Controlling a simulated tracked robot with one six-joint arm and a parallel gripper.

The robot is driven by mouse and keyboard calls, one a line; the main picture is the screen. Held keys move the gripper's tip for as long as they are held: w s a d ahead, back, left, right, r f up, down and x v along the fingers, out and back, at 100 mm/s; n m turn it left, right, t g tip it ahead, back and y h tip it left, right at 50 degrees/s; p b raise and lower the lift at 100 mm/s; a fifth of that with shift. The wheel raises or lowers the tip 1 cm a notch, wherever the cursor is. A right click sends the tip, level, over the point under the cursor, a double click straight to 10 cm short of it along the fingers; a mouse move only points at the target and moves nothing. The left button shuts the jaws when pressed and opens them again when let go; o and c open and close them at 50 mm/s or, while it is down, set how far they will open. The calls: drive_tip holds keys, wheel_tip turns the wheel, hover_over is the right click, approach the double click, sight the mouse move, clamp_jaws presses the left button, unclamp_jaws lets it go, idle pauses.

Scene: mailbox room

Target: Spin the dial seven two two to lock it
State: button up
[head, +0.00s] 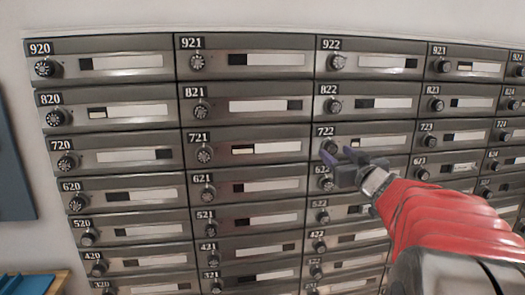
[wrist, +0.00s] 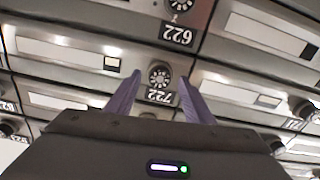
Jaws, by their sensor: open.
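The 722 dial (head: 329,145) is a round dark knob with light markings, below the 722 label (head: 325,131) on a grey metal mailbox door. My gripper (head: 337,155), with purple fingers, is open in front of this dial, which it partly hides in the head view. In the wrist view, which is upside down, the 722 dial (wrist: 159,76) shows between the two spread fingertips. A finger lies on each side of it, and I cannot tell whether either touches it. The gripper holds nothing.
The 622 dial (wrist: 181,6) is close by, on the door below, and the 822 dial (head: 333,106) is on the door above. Similar doors and knobs fill the wall. A wooden surface with a blue item (head: 27,286) is at the lower left.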

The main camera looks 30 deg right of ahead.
drive_tip(key=shift+w+d, duration=0.2)
drive_tip(key=shift+w, duration=0.5)
drive_tip(key=c, duration=1)
